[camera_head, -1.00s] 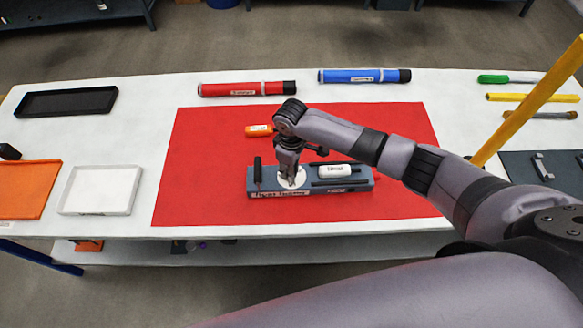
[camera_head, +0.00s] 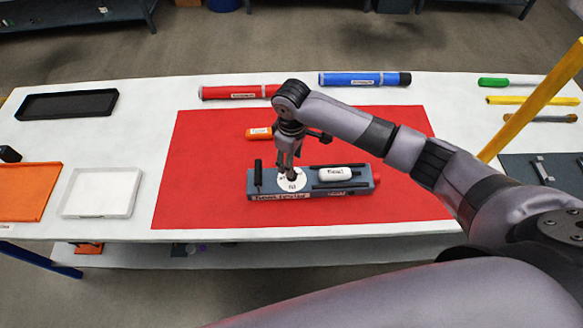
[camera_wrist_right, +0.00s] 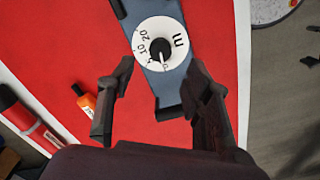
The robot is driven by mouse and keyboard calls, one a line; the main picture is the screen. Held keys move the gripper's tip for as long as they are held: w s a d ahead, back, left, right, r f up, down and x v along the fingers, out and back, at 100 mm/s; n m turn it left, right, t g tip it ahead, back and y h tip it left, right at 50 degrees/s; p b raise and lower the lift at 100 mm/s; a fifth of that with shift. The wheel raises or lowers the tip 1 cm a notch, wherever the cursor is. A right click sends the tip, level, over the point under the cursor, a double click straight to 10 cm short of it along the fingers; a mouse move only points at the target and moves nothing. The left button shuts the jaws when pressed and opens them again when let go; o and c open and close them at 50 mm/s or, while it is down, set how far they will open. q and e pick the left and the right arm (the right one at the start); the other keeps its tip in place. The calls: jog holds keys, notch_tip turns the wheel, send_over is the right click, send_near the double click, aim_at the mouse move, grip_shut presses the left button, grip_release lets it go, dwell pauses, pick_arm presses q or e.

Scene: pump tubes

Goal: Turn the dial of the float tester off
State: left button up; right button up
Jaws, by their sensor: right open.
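The float tester (camera_head: 345,190) is a blue-grey block on the red mat, with a white float, a black upright handle at its left and a label on its front. Its dial (camera_head: 294,180) is a white disc with a black knob. In the right wrist view the dial (camera_wrist_right: 160,44) shows marks such as 10 and 20, with the knob (camera_wrist_right: 160,50) at its middle. My right gripper (camera_head: 289,172) points down over the dial. In its wrist view the gripper (camera_wrist_right: 160,105) is open, its fingers apart and nothing between them. My left gripper is not in view.
The red mat (camera_head: 200,160) is mostly clear around the tester. An orange bottle (camera_head: 259,133) lies behind it. Red (camera_head: 240,91) and blue (camera_head: 365,79) tubes lie at the table's back. A white tray (camera_head: 100,193) is at left, a yellow post (camera_head: 530,100) at right.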

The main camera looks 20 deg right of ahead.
jog(key=shift+r, duration=2.8)
